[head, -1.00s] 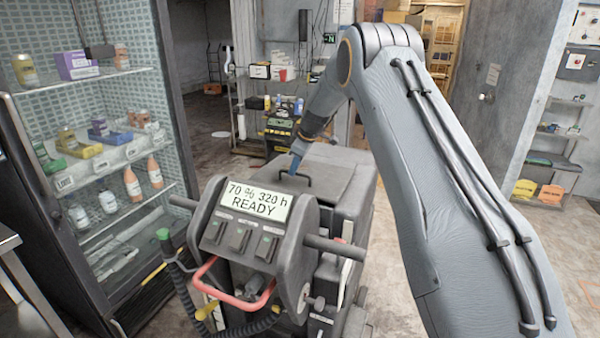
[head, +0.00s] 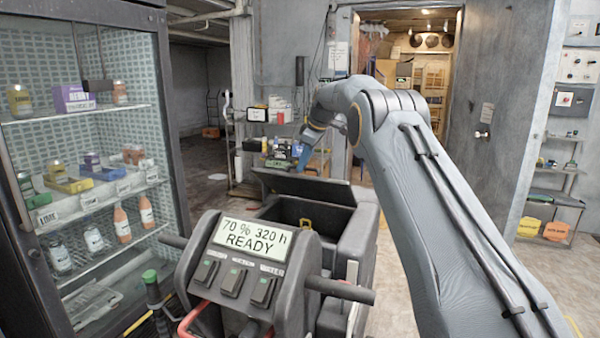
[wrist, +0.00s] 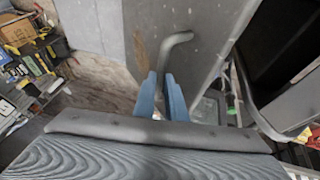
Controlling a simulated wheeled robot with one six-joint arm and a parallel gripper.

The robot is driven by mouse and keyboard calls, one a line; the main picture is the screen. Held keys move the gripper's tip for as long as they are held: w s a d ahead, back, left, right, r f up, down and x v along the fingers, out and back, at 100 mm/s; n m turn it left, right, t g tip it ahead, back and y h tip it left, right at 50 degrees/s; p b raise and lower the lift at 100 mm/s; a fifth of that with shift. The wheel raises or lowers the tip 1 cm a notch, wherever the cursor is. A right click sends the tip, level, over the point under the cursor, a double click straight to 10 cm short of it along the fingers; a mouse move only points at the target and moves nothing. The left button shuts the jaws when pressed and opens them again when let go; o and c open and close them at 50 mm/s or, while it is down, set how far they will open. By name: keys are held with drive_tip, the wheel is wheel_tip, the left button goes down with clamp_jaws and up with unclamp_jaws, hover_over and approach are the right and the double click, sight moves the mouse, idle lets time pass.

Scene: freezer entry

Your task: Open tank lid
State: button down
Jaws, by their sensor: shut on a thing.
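The tank lid (head: 310,188) is a dark grey slab, raised and tilted on the tank of the grey machine (head: 352,240). Below it the tank mouth (head: 285,212) is partly uncovered, with something small and yellow inside. My gripper (head: 304,160), with blue fingers, is behind the lid's raised edge in the head view. In the wrist view, my gripper (wrist: 160,80) is shut on the lid's bent grey handle (wrist: 176,42), beside the lid's pale face (wrist: 205,45). The exact grip is partly hidden by the fingers.
The machine's console (head: 240,255) reads "70 % 320 h READY" and stands in front of the tank. A glass-fronted cabinet (head: 85,150) with bottles and boxes is close at left. A stocked shelf (head: 270,150) stands behind.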

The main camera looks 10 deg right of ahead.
drive_tip(key=shift+w+d+f, duration=0.15)
drive_tip(key=shift+w+d, duration=0.45)
drive_tip(key=shift+d, duration=0.2)
drive_tip(key=c, duration=2.2)
unclamp_jaws()
drive_tip(key=o, duration=0.4)
drive_tip(key=shift+w+d+f, duration=0.1)
drive_tip(key=shift+w+d, duration=0.1)
drive_tip(key=shift+w, duration=0.05)
drive_tip(key=shift+a+r, duration=0.3)
drive_tip(key=shift+a, duration=0.1)
drive_tip(key=shift+b+v, duration=1.2)
drive_tip(key=shift+v, duration=2.8)
